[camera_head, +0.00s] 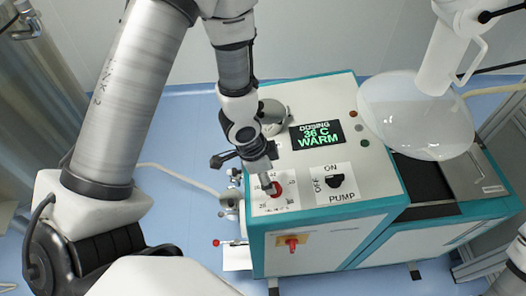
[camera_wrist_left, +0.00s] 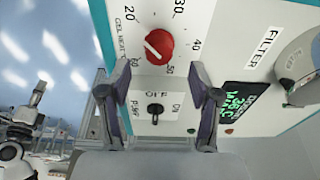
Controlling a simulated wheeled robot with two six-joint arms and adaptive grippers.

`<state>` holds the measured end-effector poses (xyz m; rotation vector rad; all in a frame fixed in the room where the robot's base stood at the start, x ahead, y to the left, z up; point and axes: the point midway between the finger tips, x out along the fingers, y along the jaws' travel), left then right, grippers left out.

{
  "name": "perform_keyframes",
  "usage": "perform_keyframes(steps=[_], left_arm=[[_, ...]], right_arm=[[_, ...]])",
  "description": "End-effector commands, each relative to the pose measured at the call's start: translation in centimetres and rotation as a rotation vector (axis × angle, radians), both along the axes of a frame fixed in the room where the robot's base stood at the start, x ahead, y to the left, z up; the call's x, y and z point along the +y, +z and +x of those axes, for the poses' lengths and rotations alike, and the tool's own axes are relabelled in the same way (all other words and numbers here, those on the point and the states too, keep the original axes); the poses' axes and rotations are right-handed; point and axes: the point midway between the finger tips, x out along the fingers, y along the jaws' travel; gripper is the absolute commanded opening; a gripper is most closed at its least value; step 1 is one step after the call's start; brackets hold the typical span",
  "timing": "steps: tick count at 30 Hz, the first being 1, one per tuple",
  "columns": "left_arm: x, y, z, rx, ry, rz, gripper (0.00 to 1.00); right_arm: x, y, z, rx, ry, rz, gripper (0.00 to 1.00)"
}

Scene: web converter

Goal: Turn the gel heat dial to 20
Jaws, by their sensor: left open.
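The gel heat dial is a round red knob (camera_wrist_left: 158,46) on a white scale plate (camera_head: 258,207) on top of the machine. In the wrist view its scale shows 20 at upper left, 30 at the top and 40 at right. A white line marks the knob's left part; I cannot tell the exact value it points to. My left gripper (camera_wrist_left: 159,70) is open, its fingers apart on either side of the knob's line, with nothing between them. In the head view my left gripper (camera_head: 262,168) is close above the dial and partly hides it. My right gripper is not in view.
A green display (camera_head: 317,134) reads DOSING 36 C WARM. A black pump switch (camera_head: 334,181) sits right of the dial. A red and yellow switch (camera_head: 291,244) is on the front face. A translucent round vessel (camera_head: 415,118) stands at right. Open floor lies left.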

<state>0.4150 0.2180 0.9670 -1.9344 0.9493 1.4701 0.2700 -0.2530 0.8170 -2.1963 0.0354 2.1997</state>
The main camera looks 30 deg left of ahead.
Motion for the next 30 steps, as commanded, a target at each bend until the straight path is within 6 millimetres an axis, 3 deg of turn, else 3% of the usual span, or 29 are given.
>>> perform_keyframes(steps=[3, 9, 30], left_arm=[[0.7, 3.2, -0.5, -0.005, 0.002, -0.004, 0.63], [1.3, 5.8, -1.0, 0.001, -0.001, -0.002, 0.63], [1.5, 6.1, -1.1, 0.002, 0.001, 0.001, 0.63]], right_arm=[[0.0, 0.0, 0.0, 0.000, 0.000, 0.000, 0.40], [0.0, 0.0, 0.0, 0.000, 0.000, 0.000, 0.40], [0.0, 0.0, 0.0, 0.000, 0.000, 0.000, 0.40]])
